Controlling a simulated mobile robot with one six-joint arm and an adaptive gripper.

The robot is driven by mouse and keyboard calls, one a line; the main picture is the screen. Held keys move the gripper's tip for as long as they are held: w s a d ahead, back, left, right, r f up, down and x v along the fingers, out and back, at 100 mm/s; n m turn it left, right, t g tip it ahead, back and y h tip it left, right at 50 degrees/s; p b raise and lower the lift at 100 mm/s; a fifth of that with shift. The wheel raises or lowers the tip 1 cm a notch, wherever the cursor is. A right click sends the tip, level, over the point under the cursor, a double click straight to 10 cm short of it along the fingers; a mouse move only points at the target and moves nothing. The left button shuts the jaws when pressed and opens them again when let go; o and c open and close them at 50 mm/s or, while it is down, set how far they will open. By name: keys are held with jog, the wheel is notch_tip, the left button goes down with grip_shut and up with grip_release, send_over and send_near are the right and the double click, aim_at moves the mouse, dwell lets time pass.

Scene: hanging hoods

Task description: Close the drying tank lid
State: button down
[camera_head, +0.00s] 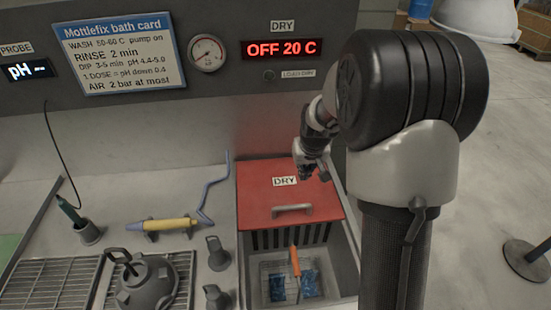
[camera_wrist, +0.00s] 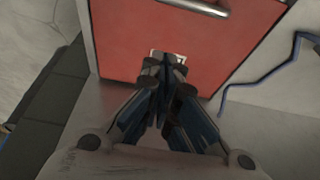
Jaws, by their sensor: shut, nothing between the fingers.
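The drying tank lid (camera_head: 262,197) is a red panel with a white DRY label and a grey bar handle (camera_head: 292,210) near its front edge. It covers the back part of the tank (camera_head: 347,262), and the front part is open. Inside the open part are an orange-handled tool (camera_head: 295,262) and blue items (camera_head: 310,284) in a wire basket. My gripper (camera_head: 310,177) is above the right back part of the lid. In the wrist view, my shut, empty gripper (camera_wrist: 165,65) covers part of the label on the red lid (camera_wrist: 125,35). I cannot tell whether the fingertips touch the lid.
A blue bent wand (camera_head: 207,195) and a yellow tool (camera_head: 165,224) lie on the counter left of the tank. Grey knobs (camera_head: 217,255) stand beside the tank's left wall. A control panel reading OFF 20 C (camera_head: 284,49) is behind. A dark lidded pot (camera_head: 148,285) sits at front left.

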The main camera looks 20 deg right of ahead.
jog(key=b+x, duration=0.2)
jog(key=x, duration=0.9)
jog(key=shift+w+d+f+b, duration=0.1)
jog(key=shift+w+f+b, duration=0.05)
jog(key=shift+b, duration=0.15)
jog(key=s, duration=0.2)
jog(key=shift+s+a+f+b, duration=0.25)
jog(key=shift+s+f+b, duration=0.1)
jog(key=shift+b, duration=0.05)
jog(key=shift+s+a+f, duration=0.1)
jog(key=shift+s, duration=0.35)
jog(key=shift+s, duration=0.1)
